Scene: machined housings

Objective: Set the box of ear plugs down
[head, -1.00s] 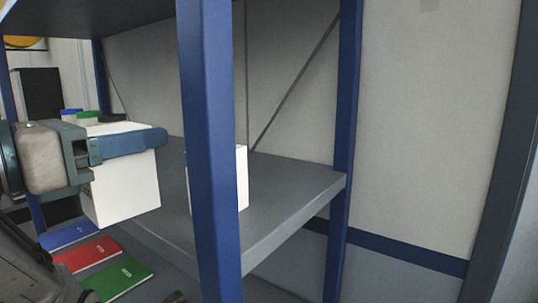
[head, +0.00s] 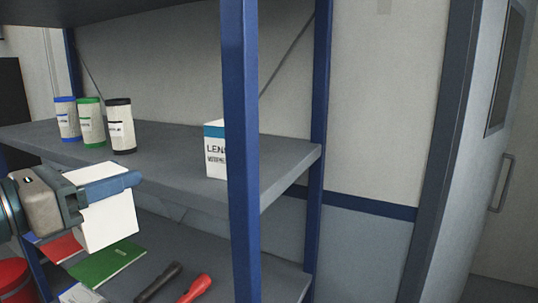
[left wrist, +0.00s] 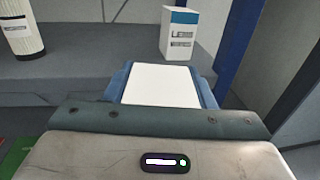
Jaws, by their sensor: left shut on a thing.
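My left gripper (head: 108,188) is shut on a plain white box (head: 107,222), which I take to be the box of ear plugs. No label shows on the sides facing me. The box is in the air in front of the shelf unit, with its body lower than the front edge of the middle shelf (head: 175,168). In the left wrist view the white box (left wrist: 160,86) sits between the blue fingers of the left gripper (left wrist: 162,80), with the shelf beyond. My right gripper does not show.
Three canisters with blue, green and black lids (head: 90,120) stand at the left of the middle shelf. A white and blue lens box (head: 215,150) stands at its right, behind a blue post (head: 240,130). Free shelf lies between. Booklets (head: 108,262) and two torches (head: 187,286) lie below.

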